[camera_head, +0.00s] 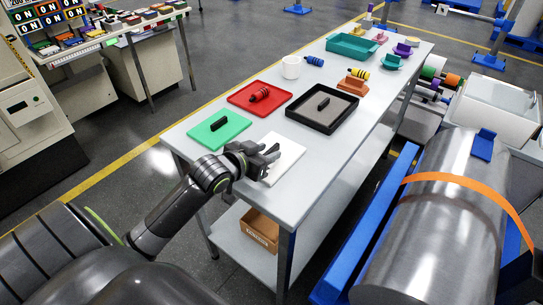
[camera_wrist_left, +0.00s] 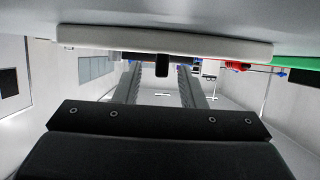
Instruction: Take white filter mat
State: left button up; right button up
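The white filter mat (camera_head: 287,158) lies flat on the near end of the grey table (camera_head: 330,150), partly covered by my left gripper. In the left wrist view, where the scene appears upside down, it is a pale slab (camera_wrist_left: 100,34) with a short dark handle (camera_wrist_left: 162,66). My left gripper (camera_head: 270,160) is at the mat's near left part. Its two fingers (camera_wrist_left: 160,75) are open, one on each side of the handle, with a visible gap to both. My right gripper does not show.
A green mat (camera_head: 218,131) with a dark handle lies just left of the white one. Behind are a red tray (camera_head: 262,98), a black-rimmed tray (camera_head: 346,120) and a white cup (camera_head: 291,67).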

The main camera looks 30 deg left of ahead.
pick_arm(q)
jog(key=shift+w+f, duration=0.1)
jog(key=shift+w, duration=0.1)
grip_shut()
dwell(0.3)
